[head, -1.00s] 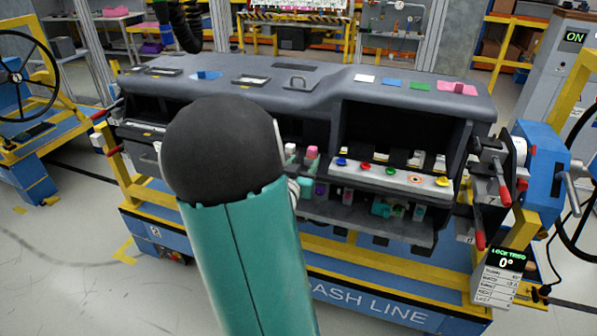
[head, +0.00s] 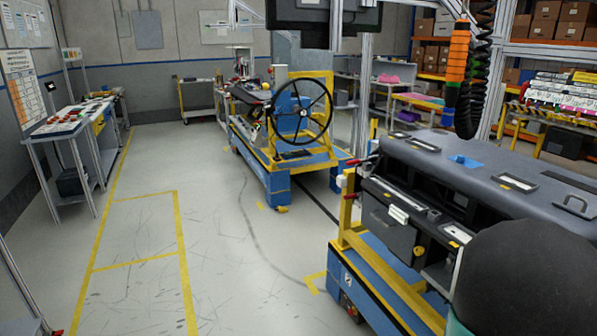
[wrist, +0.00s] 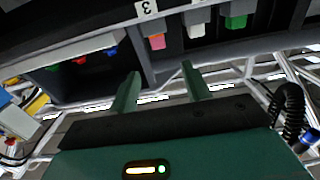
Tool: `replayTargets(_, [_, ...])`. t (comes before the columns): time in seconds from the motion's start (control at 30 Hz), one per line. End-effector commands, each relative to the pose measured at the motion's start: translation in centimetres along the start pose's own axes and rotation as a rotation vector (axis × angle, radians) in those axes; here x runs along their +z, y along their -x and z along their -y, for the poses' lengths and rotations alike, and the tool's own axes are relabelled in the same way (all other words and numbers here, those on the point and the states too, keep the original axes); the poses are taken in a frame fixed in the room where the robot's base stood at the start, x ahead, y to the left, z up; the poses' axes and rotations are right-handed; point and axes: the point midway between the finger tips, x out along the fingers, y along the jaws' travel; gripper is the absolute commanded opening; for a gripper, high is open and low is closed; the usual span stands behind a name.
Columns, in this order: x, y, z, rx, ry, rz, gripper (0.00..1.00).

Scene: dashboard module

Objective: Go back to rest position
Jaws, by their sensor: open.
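My gripper (wrist: 158,88) shows in the wrist view with its two green fingers apart and nothing between them. It is below the underside of the dashboard module, whose dark edge with a "3" label (wrist: 147,8) crosses the top of that view. Pink (wrist: 157,42) and green (wrist: 235,22) pieces hang from the module above the fingers, apart from them. In the head view the grey dashboard module (head: 480,165) stands at the right on its blue and yellow cart. My dark arm joint covers its lower right part, and my gripper is hidden there.
A second cart with a black steering wheel (head: 303,112) stands farther back. A bench (head: 75,118) with red parts is along the left wall. The floor between, with yellow lines (head: 178,240), is clear. A hanging orange tool with a coiled black cable (head: 458,60) is above the module.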

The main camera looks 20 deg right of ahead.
Motion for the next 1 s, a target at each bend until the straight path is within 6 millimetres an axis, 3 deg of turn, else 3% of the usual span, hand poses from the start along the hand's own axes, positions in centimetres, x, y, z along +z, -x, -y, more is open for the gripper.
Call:
replayTargets(0.13, [-0.1,1.2,3.0,-0.094,-0.040,0.071,0.48])
replayTargets(0.27, [-0.4,4.8,9.0,-0.298,-0.089,0.221,0.48])
replayTargets(0.4, [-1.4,11.6,15.4,-0.564,-0.089,0.405,0.48])
replayTargets(0.57, [-3.0,21.1,19.5,-0.843,-0.001,0.586,0.48])
replayTargets(0.67, [-4.0,27.2,20.0,-0.993,0.097,0.677,0.48])
replayTargets(0.77, [-4.8,32.9,18.9,-1.116,0.226,0.753,0.48])
replayTargets(0.9, [-5.6,39.4,15.5,-1.232,0.443,0.826,0.48])
replayTargets(1.0, [-5.8,42.3,12.4,-1.264,0.590,0.857,0.48])
